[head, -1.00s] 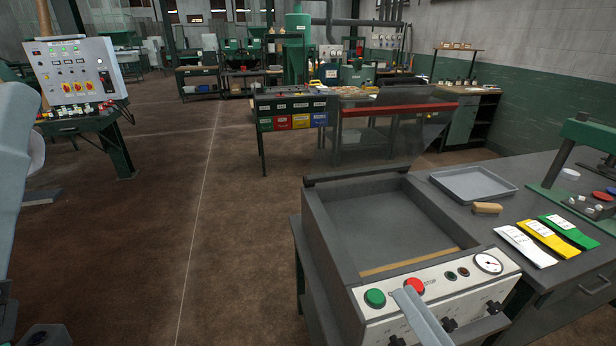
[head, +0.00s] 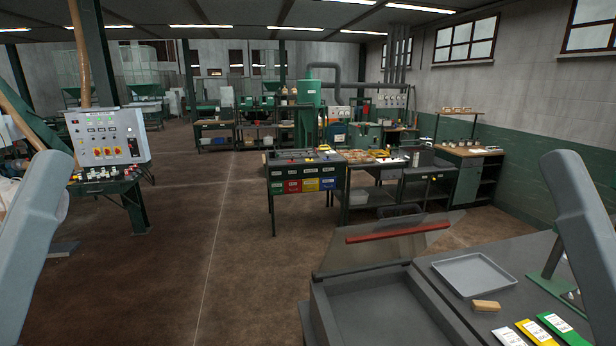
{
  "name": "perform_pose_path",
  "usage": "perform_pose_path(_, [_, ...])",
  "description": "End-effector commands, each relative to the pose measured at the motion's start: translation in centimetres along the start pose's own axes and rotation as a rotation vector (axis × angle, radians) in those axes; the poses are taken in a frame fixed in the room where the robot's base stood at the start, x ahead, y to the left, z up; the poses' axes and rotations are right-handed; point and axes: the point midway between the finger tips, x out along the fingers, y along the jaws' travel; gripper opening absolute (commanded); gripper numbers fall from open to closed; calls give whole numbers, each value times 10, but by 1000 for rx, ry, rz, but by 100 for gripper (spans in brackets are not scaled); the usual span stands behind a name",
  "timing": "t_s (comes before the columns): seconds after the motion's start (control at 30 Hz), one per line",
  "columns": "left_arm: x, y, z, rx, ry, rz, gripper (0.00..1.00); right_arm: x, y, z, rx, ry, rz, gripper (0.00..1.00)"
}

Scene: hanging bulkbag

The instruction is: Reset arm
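My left arm comes in at the left edge of the head view and my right arm at the right edge. Both show as grey upper links raised along the sides of the picture. Neither gripper is in the frame, so their fingers and anything in them are hidden. No hanging bulk bag can be made out clearly; a pale shape at the far left is partly covered by my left arm.
A vacuum machine (head: 425,305) with its clear lid (head: 385,246) raised stands at the front right. Beside it are a grey tray (head: 474,275), a tan block (head: 486,306) and coloured packets (head: 537,331). A control panel (head: 106,137) stands left. The middle floor (head: 215,270) is clear.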

Motion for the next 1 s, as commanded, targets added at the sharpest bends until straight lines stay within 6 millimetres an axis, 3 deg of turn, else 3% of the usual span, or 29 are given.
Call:
perform_pose_path(0.03, [39, 0, -36, 0, 0, 0, 70, 39, 0, -36, 0, 0, 0, 75])
perform_pose_path(0.1, [65, 0, -60, 0, 0, 0, 70, 65, 0, -60, 0, 0, 0, 75])
perform_pose_path(0.3, [129, 0, -120, 0, 1, 0, 70, 130, 1, -119, 1, -1, 0, 75])
perform_pose_path(0.4, [148, 0, -136, 0, 0, 0, 70, 148, 1, -135, 1, -1, 0, 75])
perform_pose_path(0.53, [155, -1, -143, 0, 0, 0, 70, 155, 1, -142, 1, -2, 0, 75])
perform_pose_path(1.0, [152, -1, -140, 0, 0, 0, 70, 152, 1, -140, 1, -1, 0, 75])
